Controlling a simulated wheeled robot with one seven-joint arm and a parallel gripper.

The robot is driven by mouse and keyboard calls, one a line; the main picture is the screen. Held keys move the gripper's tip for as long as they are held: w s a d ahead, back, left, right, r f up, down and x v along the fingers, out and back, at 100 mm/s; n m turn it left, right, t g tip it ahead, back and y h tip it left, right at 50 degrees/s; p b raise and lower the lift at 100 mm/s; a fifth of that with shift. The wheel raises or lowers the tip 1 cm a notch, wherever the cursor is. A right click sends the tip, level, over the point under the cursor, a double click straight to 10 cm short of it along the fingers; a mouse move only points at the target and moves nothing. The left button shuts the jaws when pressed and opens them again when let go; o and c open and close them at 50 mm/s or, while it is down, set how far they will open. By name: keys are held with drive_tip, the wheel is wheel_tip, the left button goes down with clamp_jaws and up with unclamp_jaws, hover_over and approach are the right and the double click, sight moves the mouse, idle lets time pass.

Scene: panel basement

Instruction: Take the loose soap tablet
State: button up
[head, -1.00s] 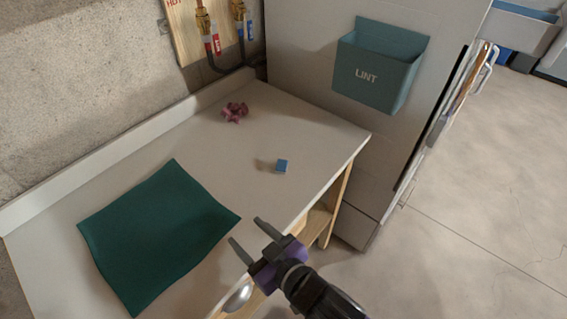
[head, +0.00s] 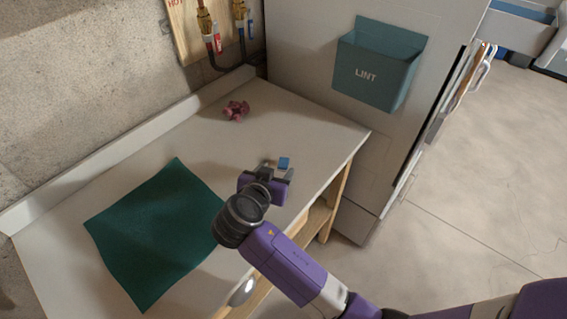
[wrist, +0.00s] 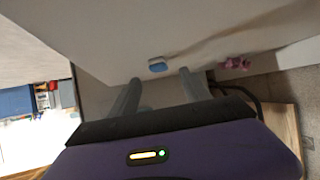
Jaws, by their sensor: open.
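The soap tablet is a small blue block (head: 284,163) lying on the white counter (head: 215,150) near its right edge. My gripper (head: 277,166) is open over the counter, with its fingers pointing toward the tablet. In the wrist view the tablet (wrist: 158,65) shows just beyond the fingertips, between the lines of the two fingers (wrist: 160,77). Nothing is between the fingers, and the tablet looks apart from them. I cannot tell the exact height of the gripper over the counter.
A pink crumpled item (head: 236,110) lies farther back on the counter. A dark green cloth (head: 155,235) lies at the left. A teal LINT bin (head: 378,65) is fixed to the pale panel behind. A raised ledge runs along the wall. The counter around the tablet is otherwise clear.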

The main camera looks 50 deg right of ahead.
sight(283, 163)
drive_tip(key=p+x, duration=0.1)
drive_tip(key=x, duration=0.3)
drive_tip(key=shift+d, duration=0.25)
drive_tip(key=shift+w+d+f+p, duration=0.3)
drive_tip(key=shift+d+f, duration=0.1)
drive_tip(key=shift+d, duration=0.1)
clamp_jaws()
